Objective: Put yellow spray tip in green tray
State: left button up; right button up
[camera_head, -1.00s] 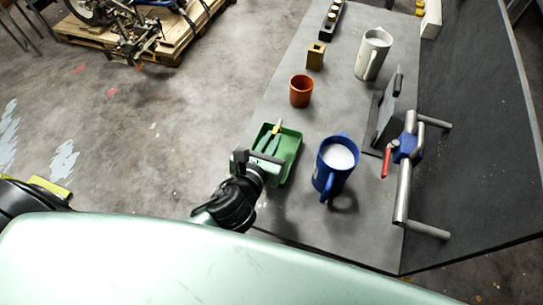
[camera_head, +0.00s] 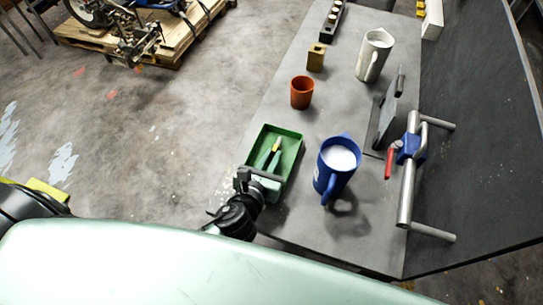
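The green tray (camera_head: 293,152) lies on the grey table near its left edge. My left gripper (camera_head: 273,150) reaches over the tray's near side, its teal fingers inside the tray's outline. A small yellow piece, which looks like the yellow spray tip (camera_head: 277,143), shows at the finger ends and moves with them; the fingers appear closed on it. I cannot tell whether it touches the tray floor. My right gripper is not in view.
A blue pitcher (camera_head: 326,183) with white contents stands close right of the tray. An orange cup (camera_head: 302,92) is behind it, and a white pitcher (camera_head: 373,55) farther back. A metal bar frame (camera_head: 407,190) with a red lever stands at the right.

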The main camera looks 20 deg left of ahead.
pick_arm(q)
jog(key=shift+o, duration=1.2)
jog(key=shift+r, duration=0.2)
jog(key=b+v, duration=0.1)
jog(key=v, duration=0.9)
jog(key=shift+s, duration=0.3)
jog(key=shift+s+r, duration=0.4)
jog(key=shift+s, duration=0.25)
